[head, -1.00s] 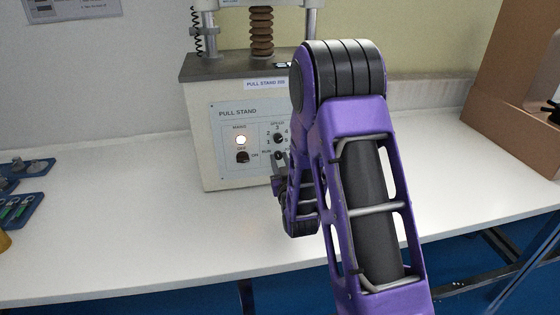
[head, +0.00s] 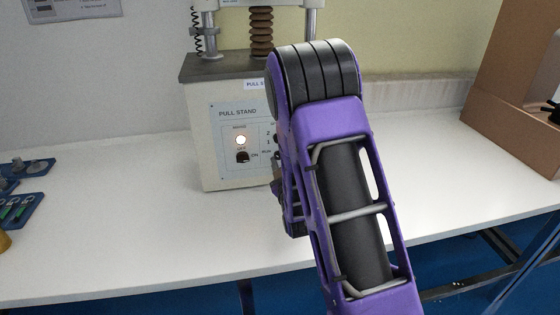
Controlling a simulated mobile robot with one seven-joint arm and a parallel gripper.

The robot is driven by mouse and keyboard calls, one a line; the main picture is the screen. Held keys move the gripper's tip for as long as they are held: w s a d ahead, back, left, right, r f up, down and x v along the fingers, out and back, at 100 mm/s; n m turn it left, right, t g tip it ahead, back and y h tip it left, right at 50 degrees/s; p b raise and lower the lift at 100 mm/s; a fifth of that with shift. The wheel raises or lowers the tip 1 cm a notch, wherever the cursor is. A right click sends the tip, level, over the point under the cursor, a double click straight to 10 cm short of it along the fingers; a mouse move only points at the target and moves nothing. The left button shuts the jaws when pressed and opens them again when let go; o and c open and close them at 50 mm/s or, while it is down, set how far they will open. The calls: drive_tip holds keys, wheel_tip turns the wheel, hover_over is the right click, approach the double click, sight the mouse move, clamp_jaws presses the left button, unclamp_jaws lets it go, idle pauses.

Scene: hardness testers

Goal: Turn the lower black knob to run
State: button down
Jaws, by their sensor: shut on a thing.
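The pull stand (head: 222,130) is a beige box with a light front panel on the white bench. The lower black knob is hidden behind my arm; the edge of its label shows at the panel's right. The left edge of the upper speed knob (head: 275,139) just shows. My gripper (head: 278,172) is at the panel's lower right, mostly hidden behind my purple arm, with only a sliver showing. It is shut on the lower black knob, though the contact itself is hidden. How far the knob is turned cannot be seen.
The mains switch (head: 242,157) and lit lamp (head: 241,140) are left of my gripper. Blue trays (head: 22,208) with small parts lie at the far left. A brown box (head: 505,75) stands at the right. The bench (head: 130,230) in front is clear.

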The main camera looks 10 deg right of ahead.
drive_tip(key=c, duration=0.7)
unclamp_jaws()
drive_tip(key=shift+o, duration=0.2)
